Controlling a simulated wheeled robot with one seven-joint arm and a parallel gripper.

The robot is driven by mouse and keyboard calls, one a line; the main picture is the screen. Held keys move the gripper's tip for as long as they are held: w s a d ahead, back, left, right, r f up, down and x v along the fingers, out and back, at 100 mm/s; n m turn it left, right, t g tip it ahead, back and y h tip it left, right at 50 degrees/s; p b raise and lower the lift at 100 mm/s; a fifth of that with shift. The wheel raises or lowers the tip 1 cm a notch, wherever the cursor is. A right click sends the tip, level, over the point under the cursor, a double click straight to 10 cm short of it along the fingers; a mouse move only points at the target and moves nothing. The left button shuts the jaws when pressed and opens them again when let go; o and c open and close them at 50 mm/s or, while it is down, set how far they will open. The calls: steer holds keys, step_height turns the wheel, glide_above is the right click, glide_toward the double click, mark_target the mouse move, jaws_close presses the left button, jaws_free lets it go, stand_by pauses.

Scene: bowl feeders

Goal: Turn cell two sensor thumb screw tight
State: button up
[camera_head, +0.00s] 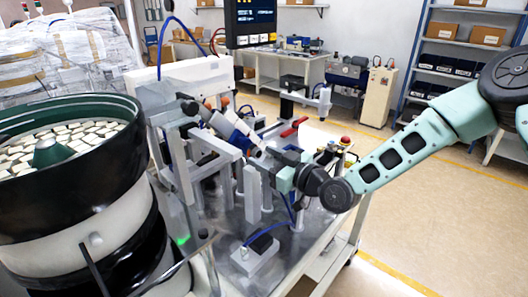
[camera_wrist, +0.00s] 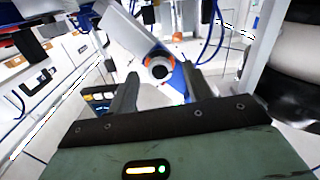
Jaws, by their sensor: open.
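In the wrist view a round part with an orange ring and dark centre (camera_wrist: 158,68) sits at the end of a white and blue body (camera_wrist: 136,34). I cannot tell for sure whether it is the sensor thumb screw. My gripper (camera_wrist: 160,76) is open, with one dark finger on each side of this round part in the picture. Whether they touch it cannot be told. In the head view my gripper (camera_head: 264,154) is at the fixture over the machine table, close to the lower end of the white and blue body (camera_head: 232,128).
A large dark green bowl feeder (camera_head: 68,108) full of pale parts stands at the left. Grey posts and brackets (camera_head: 208,165) crowd the metal table (camera_head: 305,240). A red-handled clamp (camera_head: 293,127) is behind my gripper. Open floor (camera_head: 440,220) lies at the right.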

steer(key=shift+w+a, duration=0.25)
steer(key=shift+a, duration=0.1)
steer(key=shift+c, duration=0.2)
steer(key=c, duration=0.9)
